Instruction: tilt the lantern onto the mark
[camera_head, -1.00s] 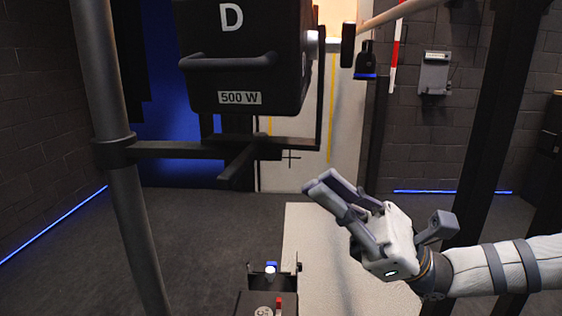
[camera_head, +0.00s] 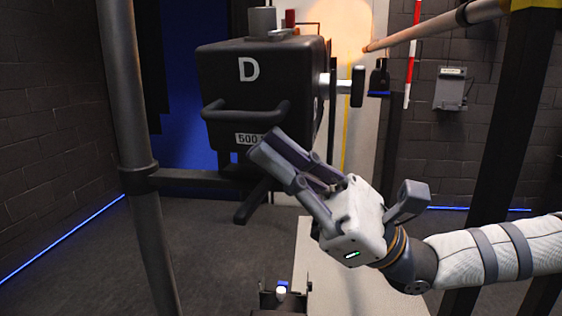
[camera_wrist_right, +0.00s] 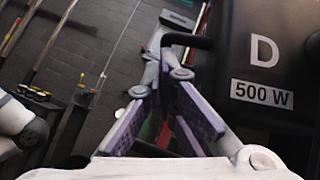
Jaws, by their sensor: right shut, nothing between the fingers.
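The lantern (camera_head: 262,85) is a black box marked "D" and "500 W", hung in a yoke, with a bar handle (camera_head: 245,111) across its near face and a knob (camera_head: 357,87) on its right side. Its lettered face also shows in the right wrist view (camera_wrist_right: 270,75). My right gripper (camera_head: 265,150) is shut and empty, in front of the lantern's lower edge and overlapping the "500 W" label. I cannot tell whether it touches the lantern. A warm light patch (camera_head: 352,32) lies on the pale panel behind. I cannot make out the mark. My left gripper is not in view.
A dark upright pole (camera_head: 130,120) and cross arm (camera_head: 195,180) stand at the left. A wooden pole (camera_head: 435,27) slants in from the upper right. A grey wall box (camera_head: 451,90) hangs on the brick wall. Dark floor (camera_head: 80,260) is clear at left.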

